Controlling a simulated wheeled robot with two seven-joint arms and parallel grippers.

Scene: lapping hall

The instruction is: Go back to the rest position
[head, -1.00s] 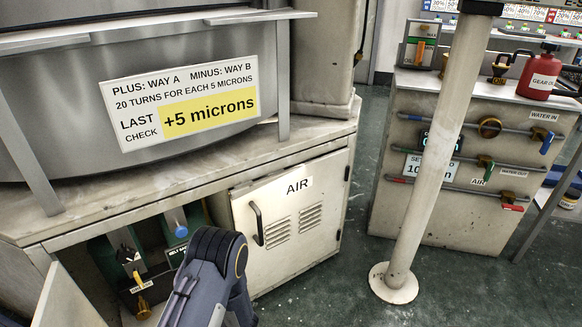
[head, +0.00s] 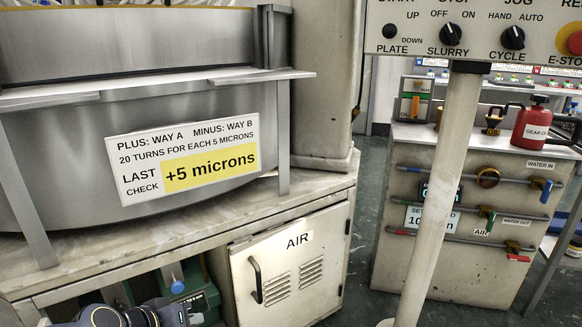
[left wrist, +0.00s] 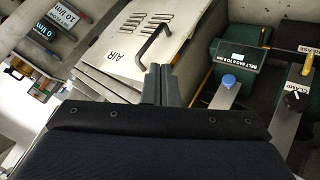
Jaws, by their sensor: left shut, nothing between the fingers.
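In the head view my left arm shows at the bottom left edge, in front of the open compartment; its fingers are not clearly seen there. In the left wrist view my left gripper (left wrist: 159,84) is shut and empty, its two grey fingers together. Beyond the fingertips is the AIR cabinet door (left wrist: 140,45), which also shows in the head view (head: 290,275). The fingers look apart from the door handle, though the exact gap cannot be told. My right gripper is in neither view.
The compartment left of the door holds a blue knob (head: 177,285) on a green unit. A pale post (head: 440,180) carries a control panel (head: 480,35). A service cabinet (head: 460,230) with valves and a red gear oil can (head: 532,125) stands at right. Open floor lies between.

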